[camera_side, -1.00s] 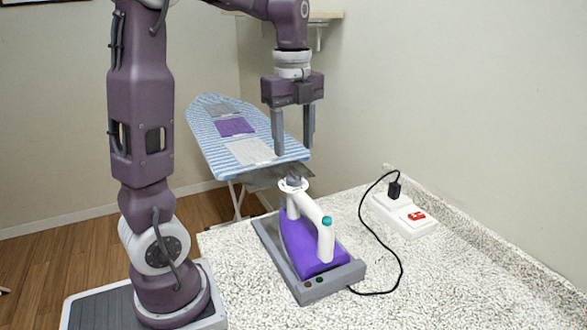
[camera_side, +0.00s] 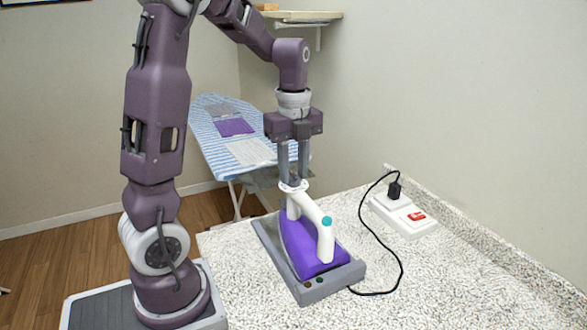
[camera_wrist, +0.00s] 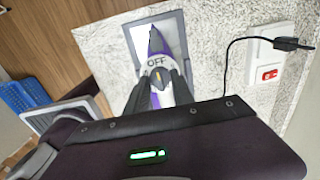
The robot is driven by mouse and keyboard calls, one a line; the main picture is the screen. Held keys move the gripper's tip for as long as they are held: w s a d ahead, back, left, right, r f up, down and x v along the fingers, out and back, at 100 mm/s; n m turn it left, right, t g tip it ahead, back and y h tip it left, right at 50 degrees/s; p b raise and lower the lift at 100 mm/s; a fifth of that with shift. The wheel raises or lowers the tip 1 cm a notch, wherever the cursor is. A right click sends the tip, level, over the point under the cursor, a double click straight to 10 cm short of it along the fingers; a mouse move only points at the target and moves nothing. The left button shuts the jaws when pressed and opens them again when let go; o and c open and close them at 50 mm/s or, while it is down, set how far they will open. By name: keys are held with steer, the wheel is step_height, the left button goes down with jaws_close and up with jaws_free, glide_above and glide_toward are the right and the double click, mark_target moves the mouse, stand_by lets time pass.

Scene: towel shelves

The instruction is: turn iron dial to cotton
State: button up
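The purple and white iron (camera_side: 312,245) sits on a grey stand (camera_side: 330,282) on the speckled counter. Its dial is at the front top of the white handle; in the wrist view the dial (camera_wrist: 156,75) shows a yellow mark toward the word OFF. No cotton label can be made out. My gripper (camera_side: 293,179) points straight down over the dial. Its two fingers are drawn close together, one on each side of the knob, and appear shut on it. The fingers (camera_wrist: 157,82) hide the sides of the dial in the wrist view.
A black cord (camera_side: 401,262) runs from the stand to a white power strip (camera_side: 405,216) with a red switch, on the right. The striped ironing board (camera_side: 208,130) with folded towels stands behind. A wall shelf (camera_side: 310,17) is above. The counter's right front is clear.

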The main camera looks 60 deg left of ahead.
jaws_close()
steer(key=shift+n, duration=0.3)
